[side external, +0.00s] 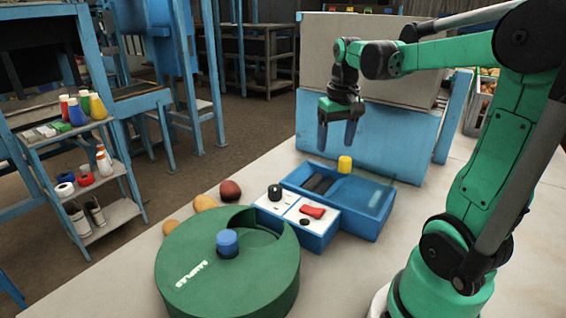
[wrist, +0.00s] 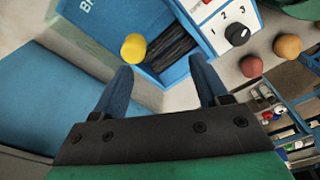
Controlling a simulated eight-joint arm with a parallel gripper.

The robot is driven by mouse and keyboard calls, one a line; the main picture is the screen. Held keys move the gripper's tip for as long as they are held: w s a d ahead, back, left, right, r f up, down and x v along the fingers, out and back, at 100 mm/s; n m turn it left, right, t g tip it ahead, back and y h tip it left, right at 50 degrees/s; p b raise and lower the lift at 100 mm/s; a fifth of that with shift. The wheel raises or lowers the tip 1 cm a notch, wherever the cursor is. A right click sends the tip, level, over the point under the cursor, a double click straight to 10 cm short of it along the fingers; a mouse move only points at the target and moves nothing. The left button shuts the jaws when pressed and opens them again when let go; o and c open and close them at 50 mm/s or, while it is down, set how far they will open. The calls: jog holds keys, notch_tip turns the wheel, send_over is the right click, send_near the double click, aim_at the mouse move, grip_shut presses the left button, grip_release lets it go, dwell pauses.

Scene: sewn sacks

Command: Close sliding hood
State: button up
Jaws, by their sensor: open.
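A blue box (side external: 374,234) stands on the pale table with a see-through sliding hood (side external: 358,197) over its right part. The hood carries a yellow knob (side external: 344,163), and both also show in the wrist view, the hood (wrist: 85,28) at the upper left and the knob (wrist: 133,47) near the box's open part. Dark strips (side external: 318,184) lie uncovered in the left part, so the hood is partly open. My gripper (side external: 336,149) hangs above the box's far side with its fingers apart and empty. In the wrist view its fingertips (wrist: 161,63) point toward the box, the knob just beyond the left finger.
A switch box (side external: 310,228) with a black dial and red rocker adjoins the blue box. A round green container (side external: 230,280) with a blue knob stands nearer. Several round knobs or fruits line its far side. A tall blue-and-grey panel (side external: 370,135) stands behind my gripper.

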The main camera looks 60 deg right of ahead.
aim_at(346, 157)
jog(key=d, duration=0.1)
jog(key=s+d+m, duration=0.1)
jog(key=shift+s+d+f+g+y, duration=0.1)
jog(key=shift+s+d+g+y, duration=0.1)
jog(key=shift+d+g+y, duration=0.15)
jog(key=shift+d+f, duration=0.1)
jog(key=shift+f, duration=2.65)
grip_shut()
